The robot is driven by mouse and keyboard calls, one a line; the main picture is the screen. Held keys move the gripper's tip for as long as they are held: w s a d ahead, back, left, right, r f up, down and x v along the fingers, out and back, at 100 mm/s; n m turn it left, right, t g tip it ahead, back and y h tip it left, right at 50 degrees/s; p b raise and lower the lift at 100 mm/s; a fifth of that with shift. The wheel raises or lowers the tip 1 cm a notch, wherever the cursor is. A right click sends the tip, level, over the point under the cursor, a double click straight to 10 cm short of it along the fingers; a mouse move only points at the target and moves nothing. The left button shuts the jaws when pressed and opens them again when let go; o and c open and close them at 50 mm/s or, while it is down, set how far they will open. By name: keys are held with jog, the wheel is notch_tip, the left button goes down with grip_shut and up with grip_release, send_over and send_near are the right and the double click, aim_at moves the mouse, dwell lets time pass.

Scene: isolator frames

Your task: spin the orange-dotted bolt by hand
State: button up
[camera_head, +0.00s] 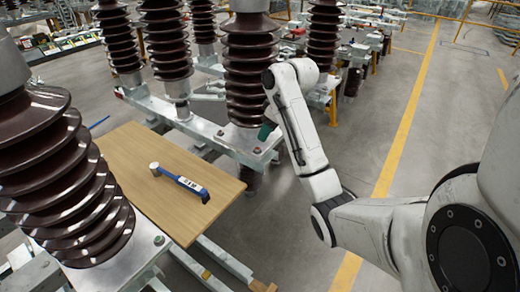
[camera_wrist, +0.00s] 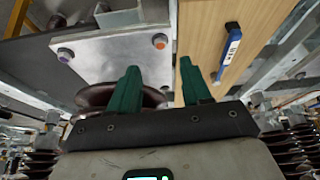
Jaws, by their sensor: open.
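The orange-dotted bolt (camera_wrist: 160,41) shows in the wrist view at the right corner of a grey metal plate (camera_wrist: 115,55). Its head carries an orange-red mark. My gripper (camera_wrist: 160,65) is open, its two green fingers apart with nothing between them. The bolt lies just beyond the fingertips, in line with the gap; I cannot tell the distance, and no contact shows. Another bolt, purple-dotted (camera_wrist: 66,54), sits at the plate's left corner. In the head view a green fingertip (camera_head: 266,130) shows by the plate under a brown insulator; the dots are too small to tell there.
A wooden board (camera_head: 140,150) beside the plate carries a blue-handled hammer (camera_head: 180,182), also in the wrist view (camera_wrist: 230,45). Ribbed brown insulators (camera_head: 250,70) stand close around my arm.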

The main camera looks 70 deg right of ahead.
aim_at(258, 149)
jog(key=x, duration=0.7)
jog(key=shift+w+f+b, duration=0.15)
jog(key=shift+f+b, duration=0.1)
jog(key=shift+b, duration=0.05)
grip_shut()
